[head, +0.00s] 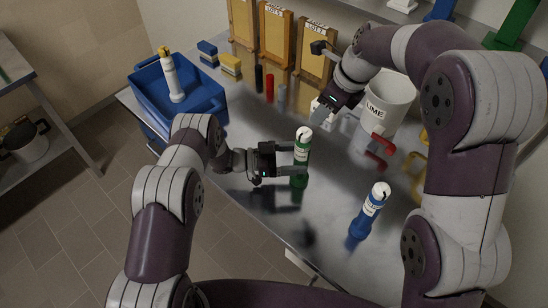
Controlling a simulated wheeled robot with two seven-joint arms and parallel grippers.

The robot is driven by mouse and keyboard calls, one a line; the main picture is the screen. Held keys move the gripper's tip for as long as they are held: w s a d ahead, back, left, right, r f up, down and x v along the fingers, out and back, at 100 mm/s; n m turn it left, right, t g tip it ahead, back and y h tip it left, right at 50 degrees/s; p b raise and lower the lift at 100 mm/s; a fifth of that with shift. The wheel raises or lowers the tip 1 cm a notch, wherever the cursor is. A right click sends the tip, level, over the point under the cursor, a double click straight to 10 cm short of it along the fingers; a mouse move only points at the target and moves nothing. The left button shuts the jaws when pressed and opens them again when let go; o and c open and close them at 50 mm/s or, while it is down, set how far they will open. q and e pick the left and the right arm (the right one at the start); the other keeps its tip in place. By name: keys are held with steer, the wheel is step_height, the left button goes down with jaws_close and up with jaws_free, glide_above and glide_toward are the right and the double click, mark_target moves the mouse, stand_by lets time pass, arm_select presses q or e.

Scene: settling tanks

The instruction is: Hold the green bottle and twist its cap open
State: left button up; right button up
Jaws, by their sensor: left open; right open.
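The green bottle (302,153) stands upright on the metal table, with a pale label band and a white cap (304,132) on top. My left gripper (293,161) reaches in from the left at the bottle's middle. Its jaws are open, with the bottle at or between the fingertips; I cannot tell whether they touch it. My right gripper (321,112) is open above the table, behind and slightly right of the bottle, pointing down. It is apart from the cap. A small white object shows by its fingers and is partly hidden.
A blue bottle (369,212) with a white cap stands at the front right. A white LIME bucket (388,104) and a red-handled item (380,147) are behind it. A blue crate (207,106) holds a white bottle (172,78) at the left. Sponges (230,65) and wooden boards (276,35) are at the back.

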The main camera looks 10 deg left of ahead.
arm_select(q)
steer(key=shift+w+d, duration=0.2)
steer(key=shift+d, duration=0.75)
